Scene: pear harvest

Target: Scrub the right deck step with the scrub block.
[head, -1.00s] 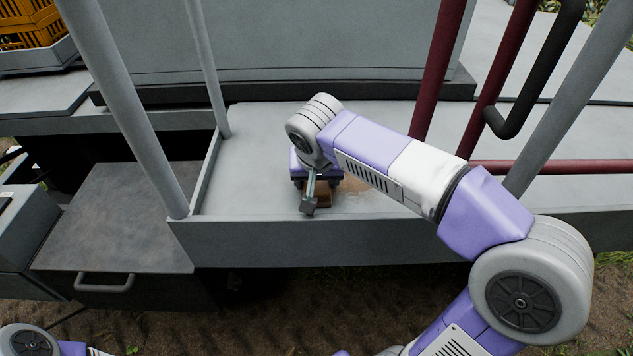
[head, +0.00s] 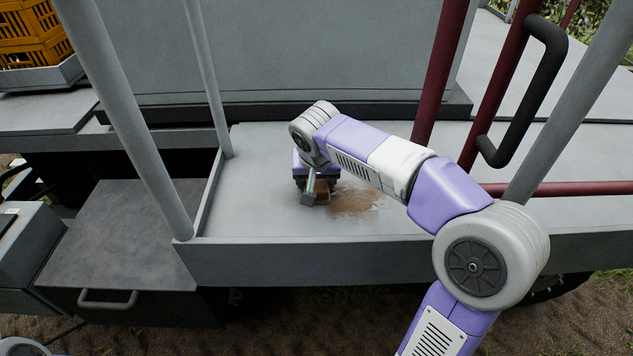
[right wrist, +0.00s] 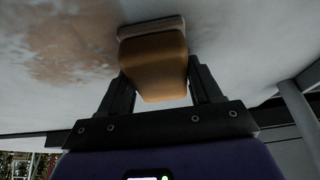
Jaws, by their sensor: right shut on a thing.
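My right gripper (head: 313,193) is shut on the scrub block (head: 322,187), which is mostly hidden by the gripper and wrist in the head view. In the right wrist view the block (right wrist: 154,62) shows as a tan body with a paler base, between the two dark fingers, its base at the grey deck surface; I cannot tell whether it presses on it. The deck step (head: 270,170) is a pale grey platform with a raised front edge. A brown dirt patch (head: 352,197) with a wet, streaky rim lies just right of the block. My left gripper is out of view.
A grey post (head: 140,130) and a thinner post (head: 207,80) stand left of my right arm. Dark red rails (head: 440,75) and a black handle (head: 525,95) stand at the right. A grey box with a handle (head: 108,300) is at lower left. Yellow crates (head: 35,40) are at upper left.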

